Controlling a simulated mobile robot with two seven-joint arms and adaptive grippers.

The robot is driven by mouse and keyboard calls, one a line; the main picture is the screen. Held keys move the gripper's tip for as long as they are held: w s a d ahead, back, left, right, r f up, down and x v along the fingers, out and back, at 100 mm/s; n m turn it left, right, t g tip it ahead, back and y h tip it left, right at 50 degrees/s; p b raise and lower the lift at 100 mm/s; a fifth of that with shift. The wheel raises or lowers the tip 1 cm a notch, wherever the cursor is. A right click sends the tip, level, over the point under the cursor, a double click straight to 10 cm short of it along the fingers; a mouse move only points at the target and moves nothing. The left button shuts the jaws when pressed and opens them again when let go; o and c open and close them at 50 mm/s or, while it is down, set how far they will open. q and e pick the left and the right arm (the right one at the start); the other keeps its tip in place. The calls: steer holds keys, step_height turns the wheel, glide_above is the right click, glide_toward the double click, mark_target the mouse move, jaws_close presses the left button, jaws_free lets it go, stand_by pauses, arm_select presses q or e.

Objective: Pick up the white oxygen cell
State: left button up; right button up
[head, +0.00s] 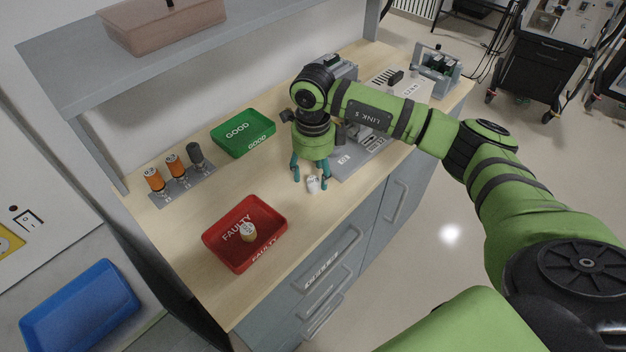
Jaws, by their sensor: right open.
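The white oxygen cell (313,184) lies on the wooden bench top near its front edge, left of the grey panel. My right gripper (310,176) points down right over the cell, its teal fingers spread apart. One finger is left of the cell and one is to its right. I cannot tell how far above the bench the fingertips are. The cell is not clamped. My left gripper is not in view.
A grey shelf (75,70) overhangs the back. Bare wood lies between the trays.

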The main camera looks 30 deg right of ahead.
mark_target(314, 181)
steer(key=shift+f+p, duration=0.55)
steer(key=shift+f, duration=1.35)
jaws_close()
steer(key=shift+r, duration=0.1)
